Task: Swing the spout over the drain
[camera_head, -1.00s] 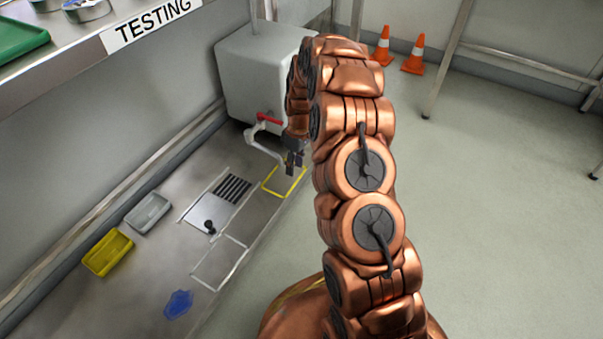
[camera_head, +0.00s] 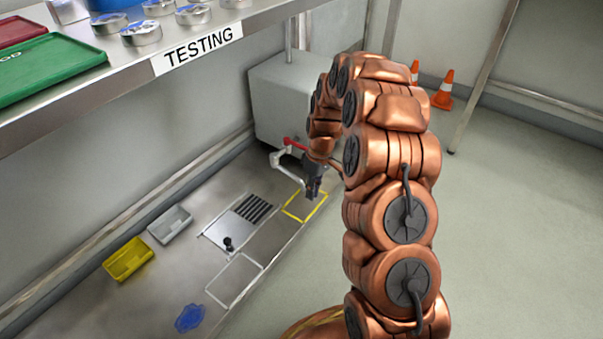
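The pale spout (camera_head: 287,172) comes out of the grey tank's front below a red handle (camera_head: 295,144). It slants down and to the right, and its end hangs by the yellow-outlined square, right of the drain. The drain (camera_head: 255,208) is a dark slotted grille in a light plate on the bench. My gripper (camera_head: 314,189) is dark and points down beside the spout's end, on its right, over the yellow square. Its fingers are small here and partly merged. I cannot tell whether they touch the spout or how far apart they are.
The grey tank (camera_head: 283,95) stands at the bench's far end. A white-outlined square (camera_head: 234,280), a blue patch (camera_head: 190,318), a grey tray (camera_head: 170,225) and a yellow tray (camera_head: 129,260) lie nearer. A shelf marked TESTING (camera_head: 150,66) overhangs at upper left. Open floor lies right.

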